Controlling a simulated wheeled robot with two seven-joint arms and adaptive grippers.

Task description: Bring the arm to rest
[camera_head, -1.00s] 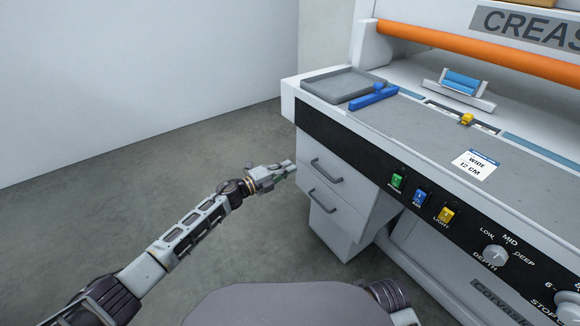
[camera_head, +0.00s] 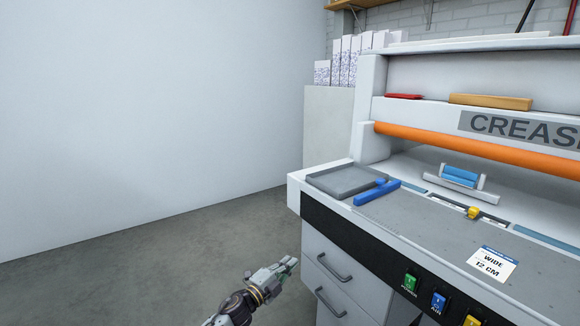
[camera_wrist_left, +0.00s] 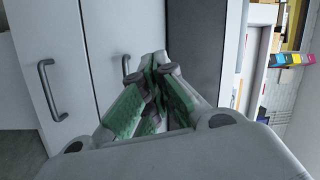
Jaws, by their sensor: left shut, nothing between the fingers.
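My left gripper (camera_head: 286,265) is low in the head view, in front of the white drawer unit (camera_head: 344,262) under the creasing machine. It is shut and empty. In the left wrist view the closed fingers (camera_wrist_left: 157,62) point toward the white drawer fronts (camera_wrist_left: 60,50) with their grey handles. I cannot tell the exact gap between fingertips and drawers. My right gripper is in neither view.
The creasing machine (camera_head: 420,222) fills the right side. On its top lie a grey tray (camera_head: 330,186), a blue tool (camera_head: 377,193) and a card marked WIDE 12 CM (camera_head: 492,263). A blue roller block (camera_head: 458,180) stands further back. Open floor (camera_head: 180,265) lies to the left.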

